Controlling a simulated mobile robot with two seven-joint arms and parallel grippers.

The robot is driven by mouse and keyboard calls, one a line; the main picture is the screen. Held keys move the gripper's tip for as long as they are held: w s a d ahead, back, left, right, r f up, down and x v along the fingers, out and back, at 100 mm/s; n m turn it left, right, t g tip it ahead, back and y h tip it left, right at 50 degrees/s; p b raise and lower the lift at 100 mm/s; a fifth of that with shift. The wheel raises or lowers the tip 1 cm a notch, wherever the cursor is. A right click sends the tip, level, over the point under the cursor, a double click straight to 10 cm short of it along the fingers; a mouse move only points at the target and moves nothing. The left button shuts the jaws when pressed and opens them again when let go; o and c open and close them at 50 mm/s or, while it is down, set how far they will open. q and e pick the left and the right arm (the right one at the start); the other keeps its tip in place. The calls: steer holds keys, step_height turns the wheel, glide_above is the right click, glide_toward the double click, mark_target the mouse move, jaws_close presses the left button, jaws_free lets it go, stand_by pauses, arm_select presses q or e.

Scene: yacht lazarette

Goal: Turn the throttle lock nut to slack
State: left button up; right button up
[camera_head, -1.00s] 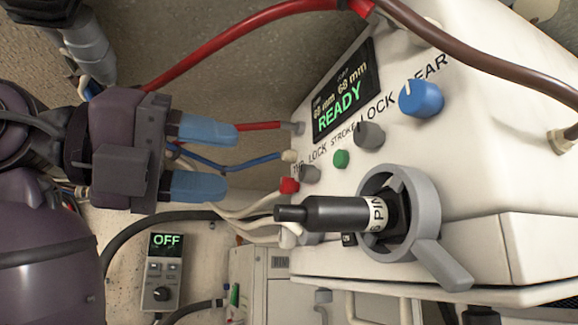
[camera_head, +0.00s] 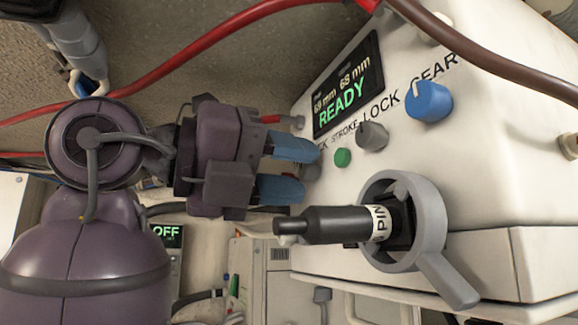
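A small grey knob (camera_head: 312,172), at the row's left end where the label read THR LOCK earlier, is likely the throttle lock nut; the label is now partly covered. It sits on the sloped face of a white control box (camera_head: 480,160).
Near the fingers are a green button (camera_head: 342,157), a larger grey knob (camera_head: 372,136) and a blue knob (camera_head: 428,101). The display (camera_head: 348,86) reads READY. A black handle (camera_head: 330,225) in a grey ring (camera_head: 437,225) juts out just below. Red (camera_head: 190,65) and brown hoses (camera_head: 490,55) cross above.

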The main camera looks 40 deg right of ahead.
jaws_close()
